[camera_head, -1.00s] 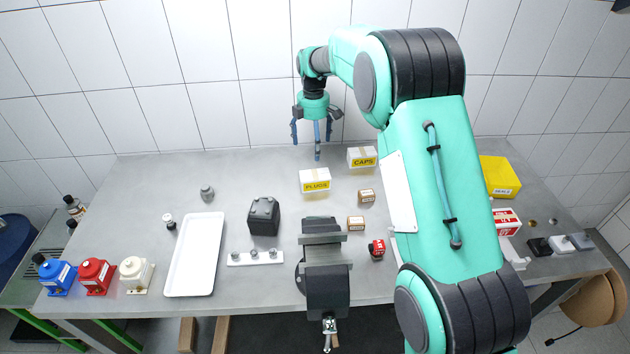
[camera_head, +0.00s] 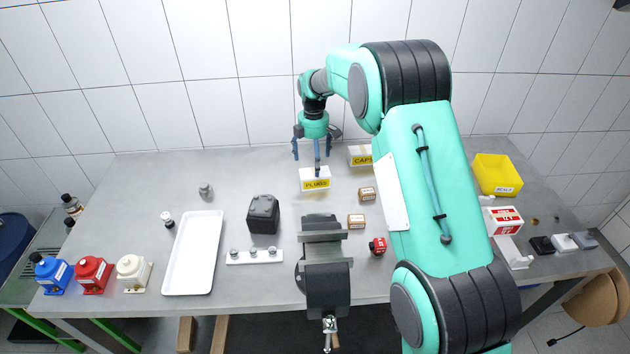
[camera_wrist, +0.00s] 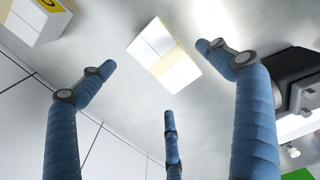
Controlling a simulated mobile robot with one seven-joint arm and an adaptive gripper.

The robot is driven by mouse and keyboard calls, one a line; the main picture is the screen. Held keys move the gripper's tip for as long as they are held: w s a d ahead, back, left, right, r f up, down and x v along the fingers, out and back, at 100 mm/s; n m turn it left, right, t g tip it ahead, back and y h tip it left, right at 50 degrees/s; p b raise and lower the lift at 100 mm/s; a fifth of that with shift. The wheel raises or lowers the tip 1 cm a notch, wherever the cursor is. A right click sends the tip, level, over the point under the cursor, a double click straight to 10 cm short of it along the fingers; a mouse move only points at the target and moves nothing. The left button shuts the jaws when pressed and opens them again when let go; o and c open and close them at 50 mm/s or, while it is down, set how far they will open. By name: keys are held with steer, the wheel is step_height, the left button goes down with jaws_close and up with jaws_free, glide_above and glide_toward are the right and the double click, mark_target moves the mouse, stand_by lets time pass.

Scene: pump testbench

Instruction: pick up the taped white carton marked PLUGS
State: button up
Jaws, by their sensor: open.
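The white carton marked PLUGS (camera_head: 315,183) stands on the grey bench with a yellow label on its front. In the wrist view the white carton with a tan tape strip (camera_wrist: 165,56) lies among the three blue fingers, apart from them. My gripper (camera_head: 316,160) points down above the carton, its fingers spread and empty. One finger overlaps the carton's top in the head view; I cannot tell the exact gap. The wrist view shows my gripper's spread fingers (camera_wrist: 165,85) closer up.
A white carton marked CAPS (camera_head: 361,155) stands close behind and to the right, partly hidden by my arm. Small brown boxes (camera_head: 367,194) stand to the right, a grey vise (camera_head: 324,265) in front and a black block (camera_head: 263,214) at left.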

steer(key=shift+f, duration=0.25)
steer(key=shift+d+f+b, duration=0.1)
steer(key=shift+f+b, duration=0.75)
steer(key=shift+f, duration=1.75)
steer(key=c, duration=1.4)
steer(key=shift+r, duration=0.15)
steer(key=shift+r+p, duration=0.65)
steer(key=shift+r, duration=0.95)
steer(key=shift+s+r, duration=0.15)
steer(key=shift+s, duration=0.2)
steer(key=s+d, duration=0.1)
steer(key=s, duration=0.4)
steer(key=s+p, duration=0.1)
steer(key=s, duration=0.4)
steer(key=s+d+r+p, duration=0.1)
steer(key=s, duration=0.4)
steer(key=shift+s+d+r, duration=0.1)
steer(key=shift+d, duration=0.2)
